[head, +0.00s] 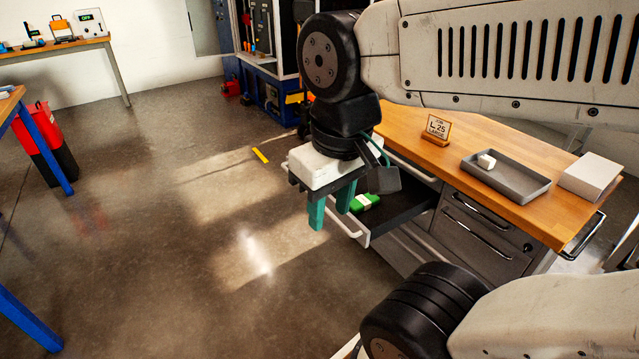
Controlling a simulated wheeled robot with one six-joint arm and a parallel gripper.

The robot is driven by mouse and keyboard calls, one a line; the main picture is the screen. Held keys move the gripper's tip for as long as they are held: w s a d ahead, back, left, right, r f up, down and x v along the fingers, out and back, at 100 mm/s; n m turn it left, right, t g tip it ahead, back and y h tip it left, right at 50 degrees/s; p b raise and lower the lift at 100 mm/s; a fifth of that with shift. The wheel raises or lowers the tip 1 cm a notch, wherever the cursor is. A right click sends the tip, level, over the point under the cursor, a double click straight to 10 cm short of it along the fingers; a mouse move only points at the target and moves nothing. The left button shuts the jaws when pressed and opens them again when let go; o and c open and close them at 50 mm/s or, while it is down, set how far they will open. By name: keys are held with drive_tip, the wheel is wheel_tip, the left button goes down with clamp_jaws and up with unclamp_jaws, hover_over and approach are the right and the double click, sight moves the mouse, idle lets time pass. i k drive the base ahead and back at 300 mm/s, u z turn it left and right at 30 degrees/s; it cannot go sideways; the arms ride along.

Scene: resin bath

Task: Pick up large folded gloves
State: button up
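Green folded gloves with a pale band (366,201) lie inside an open dark drawer (398,205) of the grey workbench cabinet. My gripper (330,211), with teal fingers, points down in front of the drawer, to the left of the gloves and nearer the camera. Its two fingers are apart with nothing between them. The gripper partly covers the drawer. I cannot tell how high the fingertips are above the drawer. A small sign reading "L 25 LARGE" (437,130) stands on the wooden worktop above.
On the worktop (480,130) are a grey tray (505,178) with a small white block (487,161) and a white box (591,177). Closed drawers (485,235) lie below. A red bin (46,143) stands at the left. The floor left of the drawer is clear.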

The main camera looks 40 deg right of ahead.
sight(361, 202)
drive_tip(key=z, duration=1.7)
